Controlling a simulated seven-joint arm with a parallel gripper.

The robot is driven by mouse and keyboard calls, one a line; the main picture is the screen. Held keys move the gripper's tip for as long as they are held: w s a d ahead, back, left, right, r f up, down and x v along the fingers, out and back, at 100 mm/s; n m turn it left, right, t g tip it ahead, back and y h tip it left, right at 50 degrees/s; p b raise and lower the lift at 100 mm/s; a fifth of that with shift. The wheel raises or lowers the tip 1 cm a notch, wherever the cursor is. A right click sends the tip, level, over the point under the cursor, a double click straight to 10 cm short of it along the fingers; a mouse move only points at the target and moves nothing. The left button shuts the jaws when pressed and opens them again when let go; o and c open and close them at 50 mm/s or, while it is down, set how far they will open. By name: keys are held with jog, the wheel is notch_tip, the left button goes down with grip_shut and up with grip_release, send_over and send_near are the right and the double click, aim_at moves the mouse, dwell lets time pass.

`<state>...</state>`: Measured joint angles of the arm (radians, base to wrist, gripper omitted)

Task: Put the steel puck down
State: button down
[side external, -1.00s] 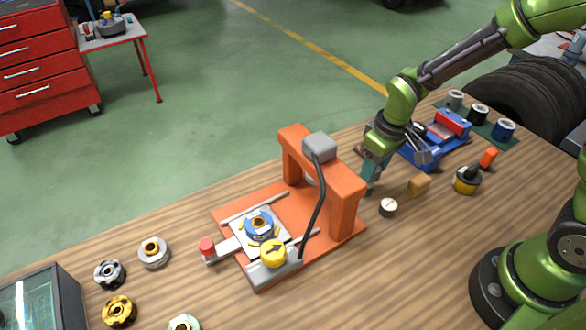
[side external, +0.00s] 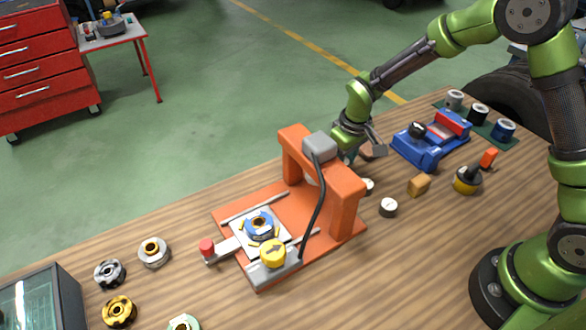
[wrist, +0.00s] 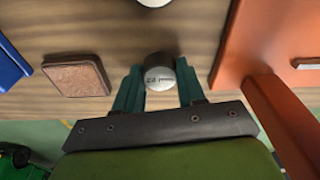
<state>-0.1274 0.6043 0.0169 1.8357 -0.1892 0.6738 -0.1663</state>
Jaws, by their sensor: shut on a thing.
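The steel puck (wrist: 159,76), a short dark-sided cylinder with a pale marked face, sits between the teal fingers of my gripper (wrist: 157,88) in the wrist view. The fingers are shut on it from both sides. In the side view the puck (side external: 368,186) shows as a small pale piece beside the orange press's right column, low over the table. I cannot tell whether it touches the wood. My gripper (side external: 350,158) is partly hidden behind the press there.
The orange press (side external: 347,205) stands close on the puck's left in the side view. A second pale-faced puck (side external: 388,207) and a wooden block (side external: 419,185) are nearby. A brown square pad (wrist: 75,75) and the blue vise (side external: 425,145) lie on the other side.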

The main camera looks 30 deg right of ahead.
aim_at(348, 164)
jog(key=shift+f, duration=0.15)
jog(key=c, duration=0.7)
grip_release()
jog(key=shift+o, duration=0.2)
notch_tip(348, 164, up, 12)
jog(key=s, duration=0.1)
jog(key=s+d+r+m+t+y, duration=0.1)
jog(key=s+r+m+t, duration=0.1)
jog(key=s+r, duration=0.4)
jog(key=s+d+r+m+t, duration=0.2)
jog(key=s+r, duration=0.4)
jog(key=s, duration=0.7)
jog(key=shift+s+m+t+y, duration=0.25)
jog(key=shift+m+t+y, duration=0.15)
jog(key=shift+m+t, duration=0.45)
